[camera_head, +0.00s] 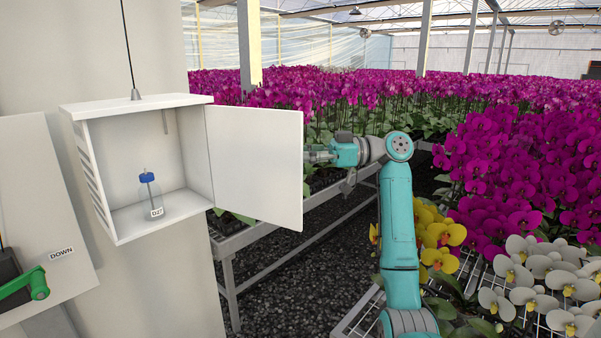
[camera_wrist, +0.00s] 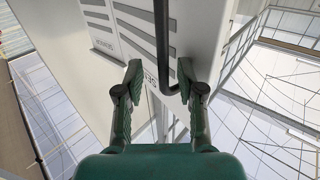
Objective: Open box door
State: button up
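The white box (camera_head: 149,100) hangs on the wall at the left in the head view. Its door (camera_head: 254,165) stands wide open, swung out to the right. A clear bottle (camera_head: 150,196) with a blue cap and a label stands upright inside. My gripper (camera_head: 312,154) is at the door's free edge, its tips partly hidden behind the door. In the wrist view my gripper (camera_wrist: 160,80) has its fingers apart. A dark bent handle (camera_wrist: 162,45) runs between them, close to the right finger; I cannot tell whether they touch.
A panel (camera_head: 40,200) with a green lever (camera_head: 38,284) and a DOWN label is at the lower left. A metal bench (camera_head: 240,240) stands behind the door. Purple orchids (camera_head: 510,150) fill the right and back. White and yellow orchids stand at the lower right, near my arm.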

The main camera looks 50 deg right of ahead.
aim_at(301, 137)
notch_tip(301, 137, up, 4)
jog(key=shift+s+a+r, duration=0.1)
jog(key=shift+a, duration=0.05)
dwell(0.3)
jog(key=d, duration=1.2)
jog(key=shift+w+d+f, duration=0.25)
jog(key=shift+w+f, duration=0.05)
jog(key=shift+w, duration=0.05)
dwell(0.7)
jog(key=shift+s, duration=0.1)
dwell(0.7)
